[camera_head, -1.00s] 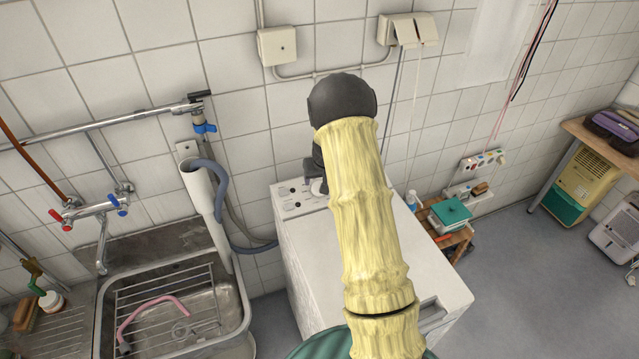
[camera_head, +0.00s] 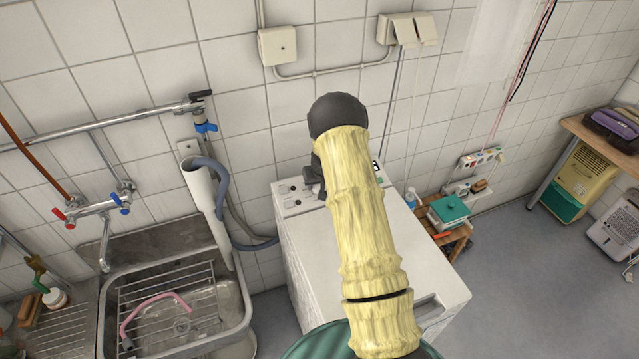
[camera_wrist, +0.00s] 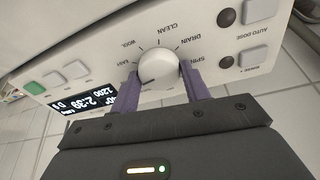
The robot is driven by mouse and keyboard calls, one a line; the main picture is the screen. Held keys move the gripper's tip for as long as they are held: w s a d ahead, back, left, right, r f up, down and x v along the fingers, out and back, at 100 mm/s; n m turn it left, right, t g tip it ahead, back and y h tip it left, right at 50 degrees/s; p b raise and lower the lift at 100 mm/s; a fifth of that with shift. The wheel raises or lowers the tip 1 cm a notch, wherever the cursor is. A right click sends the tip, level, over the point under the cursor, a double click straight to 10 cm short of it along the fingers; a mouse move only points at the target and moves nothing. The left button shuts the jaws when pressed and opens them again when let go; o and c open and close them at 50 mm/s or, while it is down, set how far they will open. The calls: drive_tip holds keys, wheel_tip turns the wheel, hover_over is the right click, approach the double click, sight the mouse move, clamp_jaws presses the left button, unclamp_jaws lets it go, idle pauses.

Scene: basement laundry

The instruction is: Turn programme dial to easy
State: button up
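The programme dial (camera_wrist: 158,68) is a round white knob on the washing machine's panel, with the labels EASY, WOOL, CLEAN, DRAIN and SPIN around it in the wrist view. A dark mark is on its lower left edge, but which label it points at is hard to tell. My gripper (camera_wrist: 160,76) has its two purple fingers on either side of the dial, close against it, and looks shut on it. In the head view my arm covers the dial and most of the fingers. The white machine (camera_head: 310,255) stands against the wall.
A lit display (camera_wrist: 83,103) and a green button (camera_wrist: 34,87) lie left of the dial in the wrist view; grey buttons (camera_wrist: 254,55) lie right. The sink (camera_head: 240,325) is left of the machine. A small wooden shelf (camera_head: 452,243) stands on its right.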

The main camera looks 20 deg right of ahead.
drive_tip(key=shift+c, duration=0.7)
drive_tip(key=shift+m, duration=0.5)
drive_tip(key=shift+m+b, duration=0.55)
drive_tip(key=shift+m, duration=0.65)
drive_tip(key=shift+d+m+g+h, duration=0.1)
drive_tip(key=shift+m+g+h, duration=0.25)
drive_tip(key=shift+m, duration=1.95)
drive_tip(key=o, duration=1)
drive_tip(key=shift+c, duration=0.2)
drive_tip(key=shift+r, duration=0.15)
